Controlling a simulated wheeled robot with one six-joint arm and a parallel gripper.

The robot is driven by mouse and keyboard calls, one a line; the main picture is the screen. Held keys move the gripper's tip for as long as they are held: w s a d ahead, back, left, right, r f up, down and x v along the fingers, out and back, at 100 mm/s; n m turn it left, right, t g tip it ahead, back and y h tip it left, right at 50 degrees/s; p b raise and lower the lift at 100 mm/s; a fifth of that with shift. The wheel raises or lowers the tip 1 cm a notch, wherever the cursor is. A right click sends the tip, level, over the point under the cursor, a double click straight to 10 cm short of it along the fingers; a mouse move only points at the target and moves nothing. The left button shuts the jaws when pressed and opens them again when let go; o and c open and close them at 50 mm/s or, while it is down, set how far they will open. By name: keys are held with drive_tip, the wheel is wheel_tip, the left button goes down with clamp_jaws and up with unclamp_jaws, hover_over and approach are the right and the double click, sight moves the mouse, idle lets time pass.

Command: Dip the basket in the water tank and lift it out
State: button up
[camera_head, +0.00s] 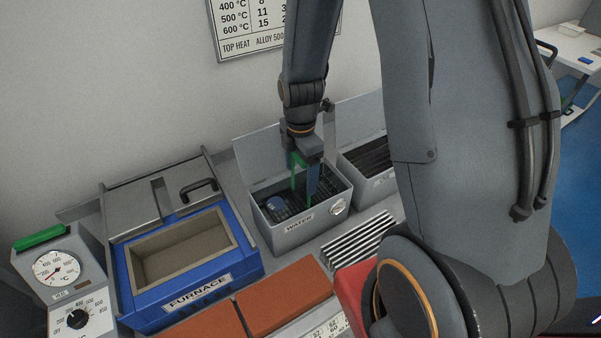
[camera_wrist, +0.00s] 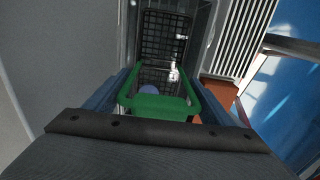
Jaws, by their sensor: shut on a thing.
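The water tank (camera_head: 295,233) is an open grey metal box labelled WATER, with its lid raised at the back. My gripper (camera_head: 307,165) is above the tank, pointing down, and is shut on the green handle of the basket (camera_head: 293,172). The basket is dark wire mesh and is down inside the tank. In the wrist view the green handle (camera_wrist: 158,106) lies across between my fingers, with the mesh (camera_wrist: 163,35) below it. The water level and the basket's bottom cannot be made out.
The blue furnace (camera_head: 215,270) stands left of the tank, with its top opening uncovered. A second open grey tank (camera_head: 375,184) stands close on the right. A slatted metal rack (camera_head: 357,240) and orange-brown bricks (camera_head: 283,302) lie in front. A dial unit (camera_head: 57,268) is at far left.

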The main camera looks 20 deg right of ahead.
drive_tip(key=shift+r, duration=0.25)
drive_tip(key=shift+f, duration=0.25)
drive_tip(key=shift+f+b, duration=0.35)
drive_tip(key=shift+f, duration=0.35)
drive_tip(key=shift+r, duration=0.15)
drive_tip(key=shift+r+p, duration=0.8)
drive_tip(key=shift+f, duration=0.15)
drive_tip(key=shift+f+b, duration=0.45)
drive_tip(key=shift+f, duration=0.3)
drive_tip(key=shift+r, duration=0.15)
